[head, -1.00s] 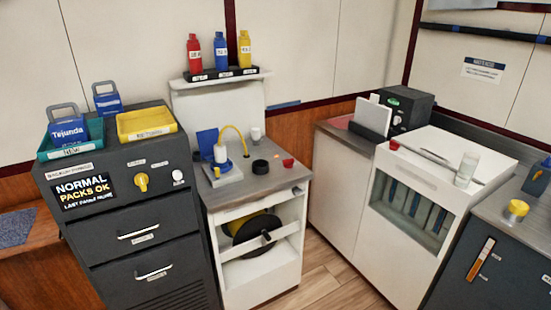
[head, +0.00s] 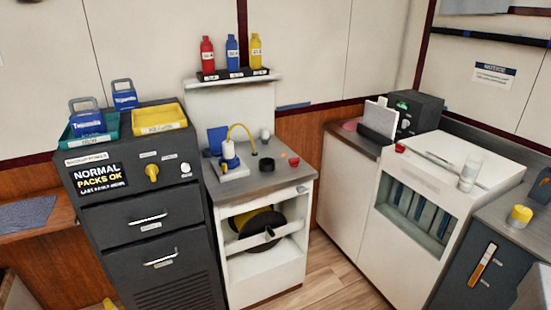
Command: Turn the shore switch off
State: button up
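No label that I can read marks the shore switch. A yellow rotary knob (head: 152,172) sits on the front of the dark cabinet (head: 150,260) at left, beside a small white round knob (head: 186,168). On the dark unit at right, a handle with orange and white parts (head: 481,268) sits tilted on the front face, and a yellow knob (head: 520,215) stands on top. I cannot tell which of these is the shore switch. My gripper is not in view.
A white cart (head: 262,270) with a cable reel stands in the middle. A white cabinet (head: 410,235) with a glass-fronted bay stands right of it. Blue packs and a yellow tray (head: 158,118) sit on the left cabinet. Wooden floor (head: 325,275) shows between the units.

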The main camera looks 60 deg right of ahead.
aim_at(294, 162)
jog(key=u, duration=0.95)
jog(key=k, duration=1.5)
jog(key=z, duration=0.45)
jog(key=i, duration=1)
jog(key=u, duration=0.1)
